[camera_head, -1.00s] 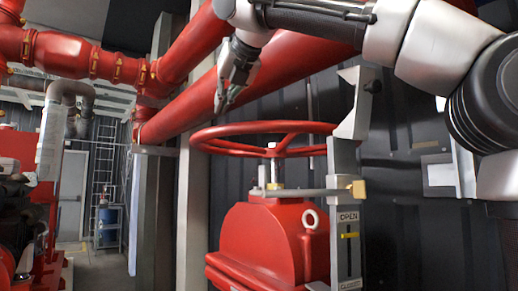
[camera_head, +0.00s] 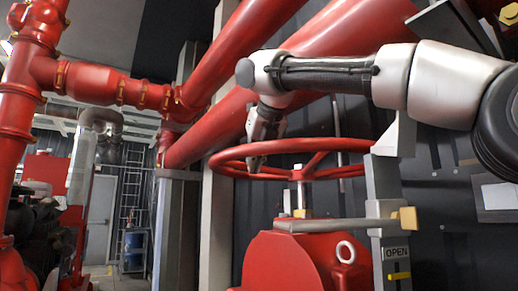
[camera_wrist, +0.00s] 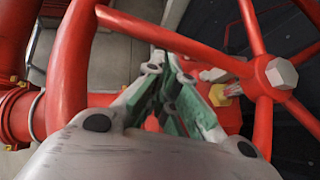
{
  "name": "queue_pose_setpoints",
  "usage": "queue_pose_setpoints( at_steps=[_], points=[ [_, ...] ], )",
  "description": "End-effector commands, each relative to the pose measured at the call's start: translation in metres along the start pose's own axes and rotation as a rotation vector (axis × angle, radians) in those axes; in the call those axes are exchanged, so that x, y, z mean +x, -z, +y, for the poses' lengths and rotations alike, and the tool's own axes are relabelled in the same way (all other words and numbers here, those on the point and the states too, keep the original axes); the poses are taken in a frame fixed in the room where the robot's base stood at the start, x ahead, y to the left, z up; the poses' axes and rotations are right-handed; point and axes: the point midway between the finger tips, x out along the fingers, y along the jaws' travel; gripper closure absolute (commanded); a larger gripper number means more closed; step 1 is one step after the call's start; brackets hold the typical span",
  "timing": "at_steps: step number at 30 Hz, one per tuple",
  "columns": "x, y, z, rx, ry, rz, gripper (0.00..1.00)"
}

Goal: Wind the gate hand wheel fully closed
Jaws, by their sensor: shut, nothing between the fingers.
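The red gate hand wheel (camera_head: 340,173) lies roughly level above the red valve body (camera_head: 300,262), on an upright stem. In the wrist view its hub (camera_wrist: 281,74) is at the right, with spokes running out to the rim (camera_wrist: 72,65). My gripper (camera_head: 255,168) points down at the wheel's left part. In the wrist view my gripper (camera_wrist: 172,58) has its fingers shut and empty, overlapping a spoke in the picture; contact cannot be told. A yellow marker (camera_head: 398,276) shows just below the OPEN plate (camera_head: 396,253); the lower scale is out of frame.
Large red pipes (camera_head: 290,110) slope close behind and above the wheel. A grey post (camera_head: 383,180) with a bracket stands right of the wheel. Another grey post (camera_head: 216,230) stands left. Machinery (camera_head: 35,210) is at far left, with open floor beyond it.

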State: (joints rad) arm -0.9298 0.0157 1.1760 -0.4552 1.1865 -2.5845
Motion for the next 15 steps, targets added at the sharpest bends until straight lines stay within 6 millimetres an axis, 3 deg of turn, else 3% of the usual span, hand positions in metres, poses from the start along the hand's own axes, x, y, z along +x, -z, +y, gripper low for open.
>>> queue_pose_setpoints(
  at_steps=[5,15],
  points=[
    [0.0122,0.0003,0.0,0.0,0.001,0.001,1.0],
    [0.0132,0.0001,0.0,0.0,0.001,0.0,1.0]
  ],
)
